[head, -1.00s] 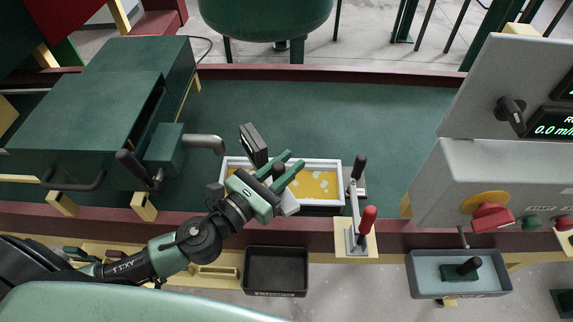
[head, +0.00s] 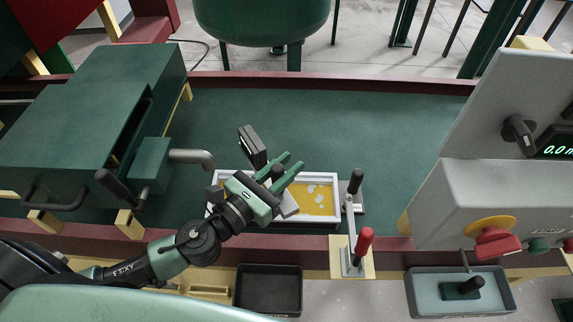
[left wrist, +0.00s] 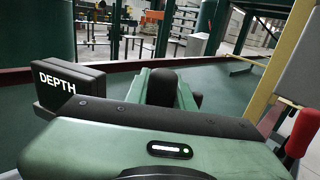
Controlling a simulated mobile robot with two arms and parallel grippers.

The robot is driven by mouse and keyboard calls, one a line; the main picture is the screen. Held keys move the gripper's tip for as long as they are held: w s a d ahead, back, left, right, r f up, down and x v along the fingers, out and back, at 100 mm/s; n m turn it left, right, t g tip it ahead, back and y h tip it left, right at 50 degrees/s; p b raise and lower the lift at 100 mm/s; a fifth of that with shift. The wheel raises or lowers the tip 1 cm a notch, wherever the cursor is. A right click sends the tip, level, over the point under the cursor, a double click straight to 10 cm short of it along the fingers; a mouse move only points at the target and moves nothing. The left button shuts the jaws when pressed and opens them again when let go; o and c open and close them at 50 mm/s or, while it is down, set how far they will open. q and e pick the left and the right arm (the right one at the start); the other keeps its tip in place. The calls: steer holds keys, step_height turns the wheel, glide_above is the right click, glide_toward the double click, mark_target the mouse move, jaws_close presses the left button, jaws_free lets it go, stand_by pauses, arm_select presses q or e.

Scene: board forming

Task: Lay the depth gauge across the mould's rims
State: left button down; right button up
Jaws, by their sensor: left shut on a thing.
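The mould (head: 333,189) is a white-rimmed tray with yellow filling and pale patches, on the green table. My left gripper (head: 292,167) is above it, its green fingers shut around a black knob (head: 278,171). The knob also shows between the fingers in the left wrist view (left wrist: 161,86). The depth gauge's dark end block (head: 252,147) stands out past the mould's far rim; it reads DEPTH in the left wrist view (left wrist: 72,88). A pale piece (head: 289,205) shows below the gripper. The gripper hides the gauge's middle, and I cannot tell whether the gauge touches the rims. My right gripper is out of view.
A green box machine (head: 95,120) is at left, a grey control panel (head: 500,195) at right. A black tray (head: 268,289) hangs in front. The table behind is clear.

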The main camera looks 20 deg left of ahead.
arm_select(q)
step_height(320, 180, down, 7)
steer(key=b, duration=0.5)
steer(key=shift+b, duration=0.3)
steer(key=shift+r, duration=0.15)
steer(key=shift+f, duration=0.3)
steer(key=c, duration=1.1)
jaws_free()
steer(key=shift+s, duration=0.1)
steer(key=shift+o, duration=0.2)
steer(key=shift+f, duration=0.1)
steer(key=shift+o, duration=1.3)
